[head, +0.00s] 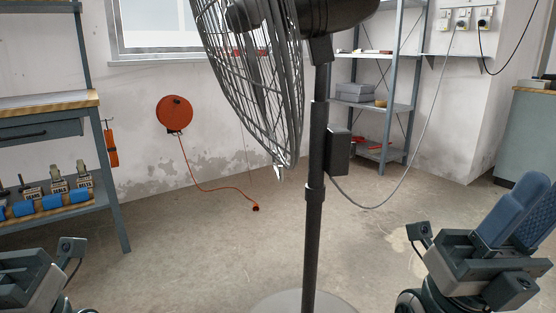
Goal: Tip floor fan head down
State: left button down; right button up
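The floor fan stands in the middle of the head view. Its round wire cage (250,75) faces left, and the top is cut off by the picture edge. The dark motor housing (338,12) is behind the cage, on top of the black pole (314,220). A dark box (338,150) is fixed to the pole. My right gripper (515,212) is at lower right, apart from the fan, with blue fingers close together; any gap is unclear. My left gripper (28,282) is at lower left, apart from the fan, with its fingers out of view.
The fan's grey round base (290,302) is on the floor. A cable (400,185) runs from the box to a wall socket (463,18). A workbench (45,105) stands left, metal shelves (375,105) behind right. An orange reel (174,113) hangs on the wall. Floor beside the pole is clear.

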aim_at(314, 22)
jog(key=u, duration=1)
jog(key=i+j+u, duration=0.1)
jog(key=i+u, duration=0.2)
jog(key=i, duration=0.35)
jog(key=i+u, duration=0.3)
jog(key=i, duration=0.35)
jog(key=i+z, duration=0.7)
jog(key=i, duration=0.15)
jog(key=i+j+z, duration=0.2)
jog(key=i+z, duration=0.25)
jog(key=z, duration=0.75)
jog(key=i+j+z, duration=0.1)
jog(key=z, duration=0.3)
jog(key=i+j+z, duration=0.1)
jog(key=z, duration=0.35)
jog(key=i+j+z, duration=0.1)
jog(key=z, duration=1.35)
